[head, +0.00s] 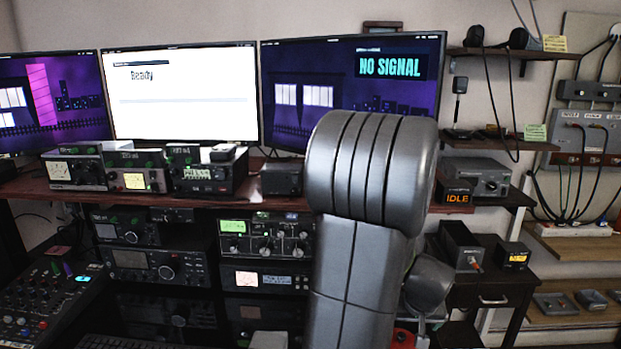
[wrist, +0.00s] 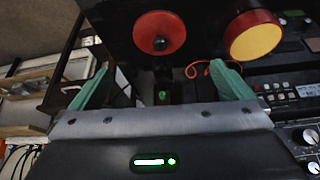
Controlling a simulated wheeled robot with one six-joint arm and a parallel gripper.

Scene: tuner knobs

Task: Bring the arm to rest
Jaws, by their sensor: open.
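My gripper (wrist: 162,72) shows in the wrist view with its two green fingers wide apart and nothing between them. Beyond the fingers are a dark surface and a small green light. In the head view my grey arm (head: 360,190) stands upright right of the middle, in front of the desk and the right monitor. The gripper itself cannot be made out in the head view.
Radio units (head: 205,172) line the desk shelf below three monitors (head: 183,95). A mixer (head: 45,305) is at lower left. An IDLE box (head: 457,194) is close right of my arm. A red round part (wrist: 160,32) and a red-and-yellow one (wrist: 255,38) are near the fingers.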

